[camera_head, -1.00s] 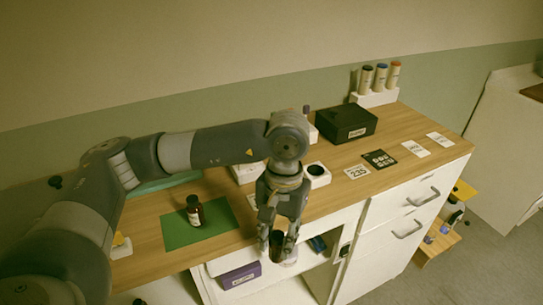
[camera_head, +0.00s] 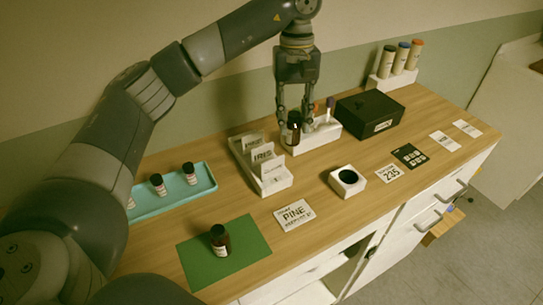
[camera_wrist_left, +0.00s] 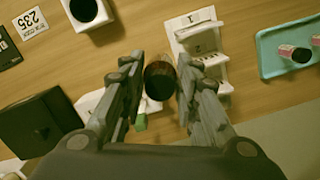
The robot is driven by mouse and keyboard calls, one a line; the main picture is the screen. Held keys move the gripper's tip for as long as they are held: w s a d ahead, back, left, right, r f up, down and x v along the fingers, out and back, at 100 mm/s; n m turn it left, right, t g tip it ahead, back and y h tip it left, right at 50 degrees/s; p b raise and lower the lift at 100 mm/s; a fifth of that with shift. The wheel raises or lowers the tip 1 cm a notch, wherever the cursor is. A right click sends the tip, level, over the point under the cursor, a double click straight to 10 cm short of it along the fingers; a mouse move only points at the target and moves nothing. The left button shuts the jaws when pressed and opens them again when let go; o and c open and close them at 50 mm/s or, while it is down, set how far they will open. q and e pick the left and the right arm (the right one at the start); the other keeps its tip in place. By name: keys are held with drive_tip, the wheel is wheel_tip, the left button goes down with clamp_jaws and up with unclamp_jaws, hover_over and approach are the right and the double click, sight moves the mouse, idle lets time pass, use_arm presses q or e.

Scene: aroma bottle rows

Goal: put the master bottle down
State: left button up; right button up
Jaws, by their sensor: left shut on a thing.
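My left gripper (camera_head: 294,108) is shut on a dark brown bottle with a black cap, the master bottle (camera_head: 293,131). The bottle hangs upright between the fingers at the back of the counter. It is in front of the left end of a white holder (camera_head: 322,139); whether its base touches the counter I cannot tell. In the left wrist view the bottle (camera_wrist_left: 159,80) shows from above between the fingertips (camera_wrist_left: 160,92). My right gripper is not in view.
A white card rack (camera_head: 273,187) stands left of the bottle, a black box (camera_head: 370,115) right. A white block with a round hole (camera_head: 347,181) and a PINE card (camera_head: 295,214) lie in front. A similar bottle (camera_head: 220,240) stands on a green mat (camera_head: 253,241); a teal tray (camera_head: 205,184) holds more bottles.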

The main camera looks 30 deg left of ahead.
sight(293, 133)
use_arm(q)
drive_tip(key=shift+w+a+r, duration=0.25)
drive_tip(key=shift+w+a, duration=0.05)
drive_tip(key=shift+f, duration=0.2)
drive_tip(key=f+p, duration=0.1)
drive_tip(key=f, duration=0.4)
drive_tip(key=shift+d+p, duration=0.2)
drive_tip(key=shift+p, duration=0.1)
wheel_tip(293, 133, down, 4)
drive_tip(key=shift+r+p, duration=0.2)
drive_tip(key=shift+p, duration=0.35)
drive_tip(key=shift+f, duration=0.2)
drive_tip(key=shift+a, duration=0.1)
drive_tip(key=shift+f, duration=0.2)
drive_tip(key=o, duration=0.8)
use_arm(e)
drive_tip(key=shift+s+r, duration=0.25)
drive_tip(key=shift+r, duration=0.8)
